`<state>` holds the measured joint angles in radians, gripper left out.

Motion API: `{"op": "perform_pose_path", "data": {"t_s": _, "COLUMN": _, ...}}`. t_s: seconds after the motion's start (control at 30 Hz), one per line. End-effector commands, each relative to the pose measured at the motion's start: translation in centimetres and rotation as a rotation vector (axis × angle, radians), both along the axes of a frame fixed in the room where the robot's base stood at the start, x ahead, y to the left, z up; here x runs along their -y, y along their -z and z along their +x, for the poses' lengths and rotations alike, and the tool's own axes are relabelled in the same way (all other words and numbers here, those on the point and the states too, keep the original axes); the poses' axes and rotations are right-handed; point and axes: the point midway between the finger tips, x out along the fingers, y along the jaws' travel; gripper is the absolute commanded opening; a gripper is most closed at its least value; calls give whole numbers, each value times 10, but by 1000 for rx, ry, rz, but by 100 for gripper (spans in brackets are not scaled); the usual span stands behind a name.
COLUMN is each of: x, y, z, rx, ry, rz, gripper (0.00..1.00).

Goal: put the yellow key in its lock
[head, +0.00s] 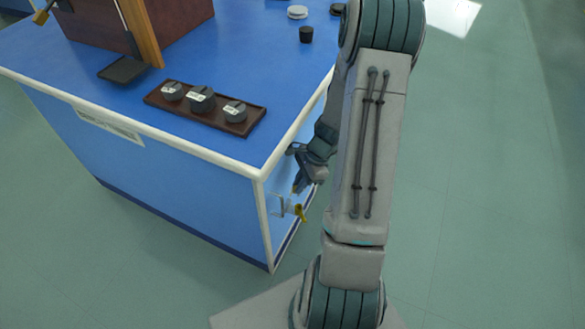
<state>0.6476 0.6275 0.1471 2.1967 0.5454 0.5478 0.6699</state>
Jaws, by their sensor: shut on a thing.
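My gripper (299,183) is beside the right end face of the blue bench, pointing down and to the left, partly behind my forearm. It is shut on the yellow key (296,188), of which only a small tan-yellow bit shows at the fingertips. Just below is a pale lock fitting (281,206) on the bench's end face. A bright yellow piece (300,212) sticks out at its right side. The gripper is close above this fitting. I cannot tell whether the held key touches it, and the keyhole is not clearly visible.
The blue bench (235,50) has a white edge and corner close to my gripper. On it are a brown tray (155,98) with several dark weights, a small black cup (306,34), a white round dish (297,12) and a brown box (150,25).

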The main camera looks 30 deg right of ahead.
Motion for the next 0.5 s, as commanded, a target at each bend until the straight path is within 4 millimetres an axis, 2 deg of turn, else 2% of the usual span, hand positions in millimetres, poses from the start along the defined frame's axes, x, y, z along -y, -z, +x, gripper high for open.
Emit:
{"op": "perform_pose_path", "data": {"t_s": 0.27, "x": 3, "y": 13, "z": -1, "rx": 0, "ry": 9, "rz": 0, "gripper": 0}}
{"op": "perform_pose_path", "data": {"t_s": 0.5, "x": 3, "y": 36, "z": -1, "rx": 0, "ry": 5, "rz": 0, "gripper": 0}}
